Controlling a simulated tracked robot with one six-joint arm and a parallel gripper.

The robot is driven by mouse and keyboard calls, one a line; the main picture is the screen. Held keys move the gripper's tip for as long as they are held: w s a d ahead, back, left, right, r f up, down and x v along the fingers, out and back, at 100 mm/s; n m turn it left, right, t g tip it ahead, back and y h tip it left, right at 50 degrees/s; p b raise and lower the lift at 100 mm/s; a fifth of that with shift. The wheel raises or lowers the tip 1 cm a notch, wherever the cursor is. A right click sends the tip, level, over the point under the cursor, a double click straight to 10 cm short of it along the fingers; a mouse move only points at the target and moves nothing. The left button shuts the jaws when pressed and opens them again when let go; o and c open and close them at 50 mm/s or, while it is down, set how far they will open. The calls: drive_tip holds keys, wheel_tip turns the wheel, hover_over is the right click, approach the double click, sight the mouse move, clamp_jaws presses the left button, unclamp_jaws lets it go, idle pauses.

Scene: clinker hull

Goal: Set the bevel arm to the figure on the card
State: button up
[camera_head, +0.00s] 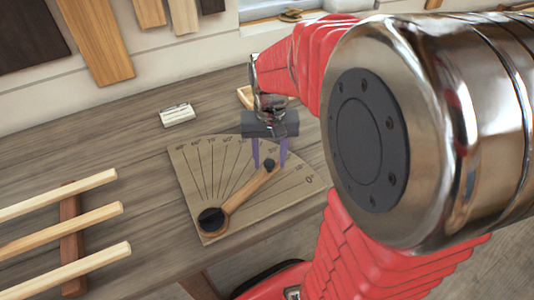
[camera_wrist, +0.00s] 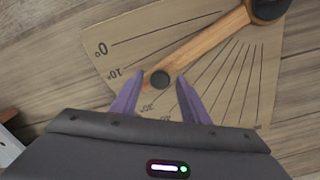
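The fan-shaped board (camera_head: 285,192) lies on the bench, marked with degree lines from 0° at the right in the head view. The wooden bevel arm (camera_head: 243,191) turns on a black pivot (camera_head: 211,219) and has a black knob (camera_head: 269,164) near its free end. In the wrist view the bevel arm (camera_wrist: 205,45) lies beyond the 10° line; its exact reading is unclear. My gripper (camera_wrist: 160,80) is open, its purple fingers on either side of the knob (camera_wrist: 160,79) with visible gaps. A small white card (camera_head: 177,114) stands behind the board; its figure is too small to read.
Wooden rods (camera_head: 70,230) lie on a rack at the left of the bench. A small wooden piece (camera_head: 245,97) sits behind my gripper. Planks (camera_head: 97,40) are on the back wall. The bench (camera_head: 140,150) is clear between rods and board.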

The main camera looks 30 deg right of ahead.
clamp_jaws()
idle(0.3)
drive_tip(key=shift+w, duration=0.1)
